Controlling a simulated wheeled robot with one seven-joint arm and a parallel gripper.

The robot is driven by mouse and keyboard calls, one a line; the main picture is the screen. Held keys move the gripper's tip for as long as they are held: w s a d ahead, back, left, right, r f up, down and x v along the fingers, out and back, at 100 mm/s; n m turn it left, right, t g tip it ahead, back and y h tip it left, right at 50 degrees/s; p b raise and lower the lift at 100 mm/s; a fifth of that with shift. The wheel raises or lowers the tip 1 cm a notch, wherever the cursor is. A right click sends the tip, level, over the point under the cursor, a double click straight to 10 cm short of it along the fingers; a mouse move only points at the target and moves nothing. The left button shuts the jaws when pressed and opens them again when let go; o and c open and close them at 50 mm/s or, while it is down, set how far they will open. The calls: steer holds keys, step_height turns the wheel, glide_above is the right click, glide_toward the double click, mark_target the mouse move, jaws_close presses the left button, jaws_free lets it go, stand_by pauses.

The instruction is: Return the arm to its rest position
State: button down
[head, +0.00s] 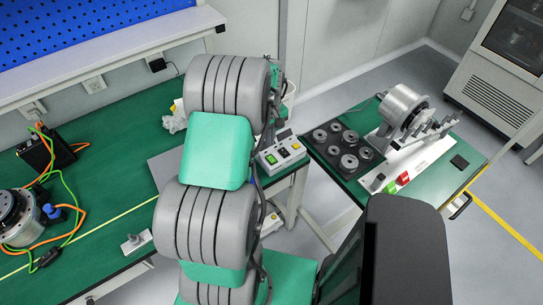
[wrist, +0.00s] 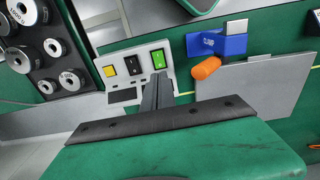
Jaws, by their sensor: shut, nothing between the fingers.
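My arm (head: 217,152), in grey and green segments, rises through the middle of the head view and is bent over the green bench. My gripper shows in the wrist view (wrist: 160,80) as dark fingers closed together, with nothing between them. Its tips overlap the lower edge of the control box (wrist: 135,70), just below the lit green switch (wrist: 159,59); whether they touch it cannot be told. The control box also shows in the head view (head: 284,156), right of my arm. The gripper is hidden behind the arm in the head view.
A black tray of metal rings (head: 343,150) and a motor fixture (head: 404,105) stand on the right table. Cabled equipment (head: 18,217) is at left.

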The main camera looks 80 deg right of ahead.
stand_by(0.3)
steer(key=shift+m, duration=1)
steer(key=a+f+m+y, duration=0.15)
steer(key=a+m, duration=0.35)
steer(key=a, duration=0.8)
steer(key=w+a+r+n+t+h, duration=0.1)
steer(key=w+a+r+n, duration=0.4)
steer(key=w+a+r, duration=0.45)
steer(key=w+a+r+n+t+h, duration=0.15)
steer(key=w+a+r+n, duration=0.4)
steer(key=w+a, duration=0.6)
steer(key=w+a+r+n+t, duration=0.1)
steer(key=w+a+r+n, duration=0.1)
steer(key=a, duration=0.4)
steer(key=w+a+r+n+t+y, duration=0.1)
steer(key=w+a+r+n, duration=0.1)
steer(key=a+r, duration=0.2)
steer(key=a, duration=0.3)
steer(key=shift+a+n, duration=0.2)
steer(key=shift+n, duration=0.15)
